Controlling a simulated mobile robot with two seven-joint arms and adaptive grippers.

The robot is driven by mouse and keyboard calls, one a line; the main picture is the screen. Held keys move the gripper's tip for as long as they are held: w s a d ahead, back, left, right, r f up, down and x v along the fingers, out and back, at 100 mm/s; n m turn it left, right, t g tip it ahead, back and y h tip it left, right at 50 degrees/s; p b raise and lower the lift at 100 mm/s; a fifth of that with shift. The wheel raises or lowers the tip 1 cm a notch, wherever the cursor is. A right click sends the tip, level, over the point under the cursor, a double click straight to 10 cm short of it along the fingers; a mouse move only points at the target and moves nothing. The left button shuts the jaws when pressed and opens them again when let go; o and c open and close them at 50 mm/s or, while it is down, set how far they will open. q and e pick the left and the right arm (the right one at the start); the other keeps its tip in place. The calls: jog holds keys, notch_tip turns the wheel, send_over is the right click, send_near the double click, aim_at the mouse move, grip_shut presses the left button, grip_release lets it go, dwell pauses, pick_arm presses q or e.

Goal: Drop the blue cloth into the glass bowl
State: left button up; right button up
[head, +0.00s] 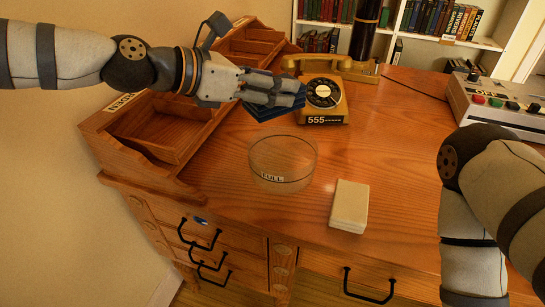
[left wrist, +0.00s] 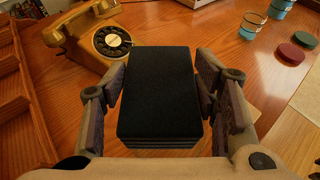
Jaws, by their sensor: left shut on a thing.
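The blue cloth (head: 268,111) is a dark folded stack held in my left gripper (head: 288,93), near the phone at the back of the desk. In the left wrist view the cloth (left wrist: 160,95) sits between the two fingers of the gripper (left wrist: 163,105), which is shut on it. The clear glass bowl (head: 283,162) stands on the desk, below and slightly right of the cloth in the head view. It has a small label reading "FULL" and looks empty.
A yellow rotary phone (head: 324,100) stands behind the bowl. A wooden organiser (head: 160,135) lines the left edge. A pale block (head: 349,206) lies right of the bowl, and a console (head: 490,105) stands far right. The wrist view also shows blue cups (left wrist: 250,26) and discs (left wrist: 290,53).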

pick_arm(q)
notch_tip(320, 180, down, 6)
jog(key=shift+d+r+b, duration=0.1)
jog(key=shift+b, duration=0.8)
pick_arm(e)
jog(key=s+f+g, duration=0.1)
jog(key=s+f, duration=0.1)
jog(key=shift+s+d+f, duration=0.15)
jog(key=shift+s+f, duration=0.15)
pick_arm(q)
jog(key=o, duration=1.3)
jog(key=shift+c, duration=0.2)
jog(key=v, duration=1.2)
jog(key=shift+r, duration=0.1)
